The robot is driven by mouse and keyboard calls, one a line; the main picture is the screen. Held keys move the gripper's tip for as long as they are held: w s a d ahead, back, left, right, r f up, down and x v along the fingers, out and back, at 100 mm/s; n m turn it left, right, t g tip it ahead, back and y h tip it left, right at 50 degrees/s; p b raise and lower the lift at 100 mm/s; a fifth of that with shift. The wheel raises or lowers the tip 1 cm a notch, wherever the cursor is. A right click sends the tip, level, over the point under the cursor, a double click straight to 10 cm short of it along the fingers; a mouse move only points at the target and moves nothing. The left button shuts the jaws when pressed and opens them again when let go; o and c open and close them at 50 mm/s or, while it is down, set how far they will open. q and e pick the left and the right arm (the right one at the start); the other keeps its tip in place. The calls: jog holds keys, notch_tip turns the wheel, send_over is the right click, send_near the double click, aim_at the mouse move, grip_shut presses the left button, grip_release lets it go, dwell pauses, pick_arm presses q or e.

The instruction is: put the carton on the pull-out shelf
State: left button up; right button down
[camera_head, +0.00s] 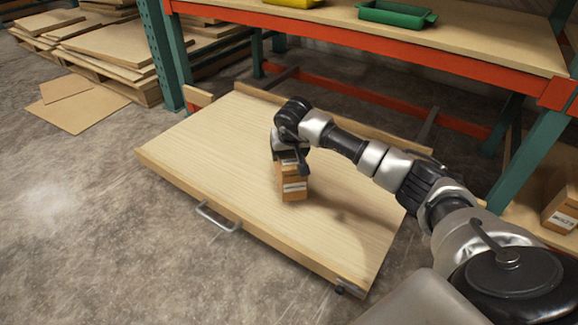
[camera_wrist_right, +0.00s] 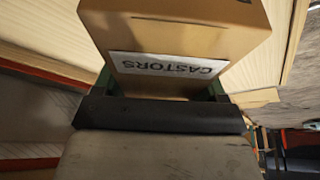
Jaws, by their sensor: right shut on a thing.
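A brown cardboard carton (camera_head: 294,188) with a white label is in my right gripper (camera_head: 289,158), over the middle of the pull-out shelf (camera_head: 220,140). In the right wrist view the carton (camera_wrist_right: 180,30) fills the top, its label reads "CASTORS" upside down, and the gripper (camera_wrist_right: 165,90) is shut on it. The shelf is a pale wooden board, pulled out low in front of the rack, with a metal handle (camera_head: 218,218) on its front edge. I cannot tell whether the carton's bottom touches the board. My left gripper is not in view.
A rack with orange beams (camera_head: 370,47) and green posts stands behind; its upper deck holds a green bin (camera_head: 396,14) and a yellow bin (camera_head: 292,2). Another carton (camera_head: 562,208) sits at the far right. Boards on pallets (camera_head: 110,50) stand at the upper left. The shelf's left part is bare.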

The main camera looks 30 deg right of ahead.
notch_tip(320, 180, down, 4)
jog(key=b, duration=0.3)
jog(key=shift+r, duration=0.25)
jog(key=shift+c, duration=0.2)
grip_release()
jog(key=shift+f, duration=0.2)
